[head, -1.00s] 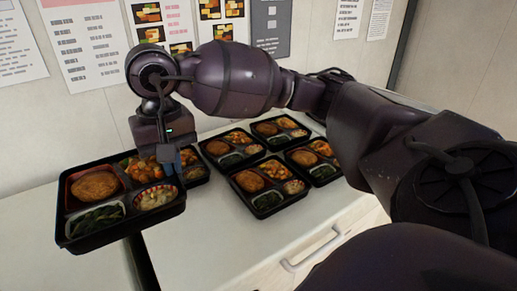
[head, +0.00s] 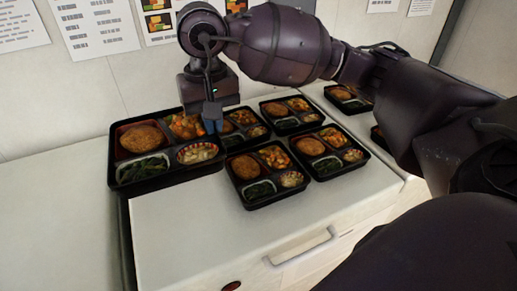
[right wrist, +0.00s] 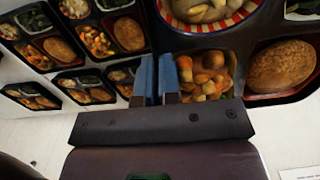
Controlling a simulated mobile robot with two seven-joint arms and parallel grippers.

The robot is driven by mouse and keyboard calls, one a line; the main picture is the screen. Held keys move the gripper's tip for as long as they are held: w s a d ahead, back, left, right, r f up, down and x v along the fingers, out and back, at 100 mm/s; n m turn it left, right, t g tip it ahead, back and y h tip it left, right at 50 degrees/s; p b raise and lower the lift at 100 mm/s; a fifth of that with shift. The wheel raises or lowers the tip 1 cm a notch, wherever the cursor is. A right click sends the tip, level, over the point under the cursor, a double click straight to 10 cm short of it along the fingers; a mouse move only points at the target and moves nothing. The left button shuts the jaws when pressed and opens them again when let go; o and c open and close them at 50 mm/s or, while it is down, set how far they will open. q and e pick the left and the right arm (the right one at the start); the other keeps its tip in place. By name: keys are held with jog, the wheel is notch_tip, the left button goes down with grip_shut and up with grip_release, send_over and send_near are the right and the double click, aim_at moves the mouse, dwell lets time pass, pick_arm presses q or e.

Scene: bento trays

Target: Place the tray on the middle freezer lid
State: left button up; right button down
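The tray, a black bento box (head: 150,185) with a brown patty, greens, an orange mix and a small white side, is at the left in the head view. It sits over or just above the left part of the white middle freezer lid (head: 190,225); I cannot tell whether it touches the lid. My right gripper (head: 212,125) is at the tray's right rim. In the right wrist view its two blue fingers (right wrist: 156,78) are close together on the rim of the tray (right wrist: 240,55). My left gripper is not in view.
Several similar bento trays (head: 265,203) stand on the lid to the right, one close beside the held tray. A white lid handle (head: 300,250) is at the front. A dark gap (head: 127,240) runs along the lid's left edge. The lid's front left is clear. Posters (head: 90,28) hang behind.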

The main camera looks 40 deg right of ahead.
aim_at(227, 201)
jog(key=f, duration=1.3)
jog(key=d+f, duration=0.1)
jog(key=f, duration=0.6)
jog(key=shift+b, duration=0.4)
jog(key=shift+f, duration=0.15)
jog(key=c, duration=1.7)
grip_release()
jog(key=shift+o, duration=0.4)
